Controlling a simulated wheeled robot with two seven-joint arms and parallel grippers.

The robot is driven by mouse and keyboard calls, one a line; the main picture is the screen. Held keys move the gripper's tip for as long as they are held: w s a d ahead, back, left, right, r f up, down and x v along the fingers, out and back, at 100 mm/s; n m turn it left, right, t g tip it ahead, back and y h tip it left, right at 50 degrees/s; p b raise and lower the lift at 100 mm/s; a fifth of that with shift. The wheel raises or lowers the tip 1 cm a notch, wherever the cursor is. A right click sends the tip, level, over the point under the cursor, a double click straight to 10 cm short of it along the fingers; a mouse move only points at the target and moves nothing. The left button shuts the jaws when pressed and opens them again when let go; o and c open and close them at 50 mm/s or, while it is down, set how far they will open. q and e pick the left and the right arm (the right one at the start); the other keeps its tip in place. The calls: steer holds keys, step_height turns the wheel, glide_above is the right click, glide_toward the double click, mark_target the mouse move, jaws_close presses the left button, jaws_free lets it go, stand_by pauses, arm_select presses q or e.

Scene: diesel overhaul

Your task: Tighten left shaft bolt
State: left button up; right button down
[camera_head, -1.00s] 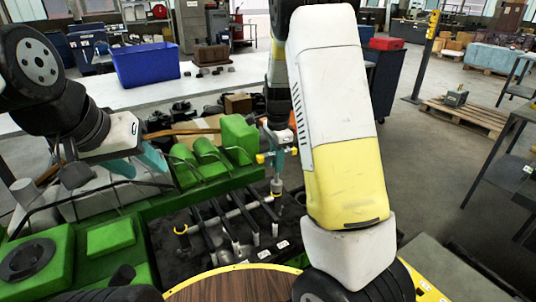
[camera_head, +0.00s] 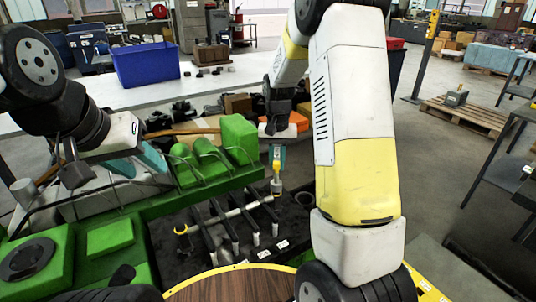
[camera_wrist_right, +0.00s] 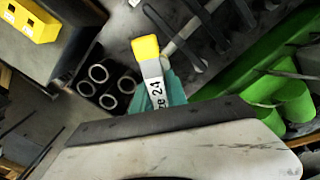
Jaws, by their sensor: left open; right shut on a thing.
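The shaft (camera_head: 230,214) lies across several dark rocker arms on the engine. Its left end carries a yellow-ringed bolt (camera_head: 181,230), standing upright with nothing on it. My right gripper (camera_head: 278,156) is shut on a wrench (camera_head: 273,187) with a yellow end. The wrench also shows in the right wrist view (camera_wrist_right: 146,50), with a label ending in "e 24". The gripper is above the shaft's right end, away from the left bolt. The wrench's yellow end covers the right end bolt, and I cannot tell whether they touch. My left gripper (camera_head: 148,161) is open and empty above the engine's left side.
The green engine block (camera_head: 99,238) fills the lower left, with green covers (camera_head: 238,138) behind the shaft. A blue bin (camera_head: 146,64) stands on the white bench behind. Dark tubes (camera_wrist_right: 106,80) show in the right wrist view. A round wooden surface (camera_head: 228,285) is in front.

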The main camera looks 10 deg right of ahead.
steer(key=shift+n, duration=0.7)
steer(key=shift+f, duration=0.1)
steer(key=shift+f, duration=0.65)
steer(key=m, duration=0.8)
steer(key=shift+n, duration=0.4)
steer(key=c, duration=1.9)
jaws_free()
jaws_close()
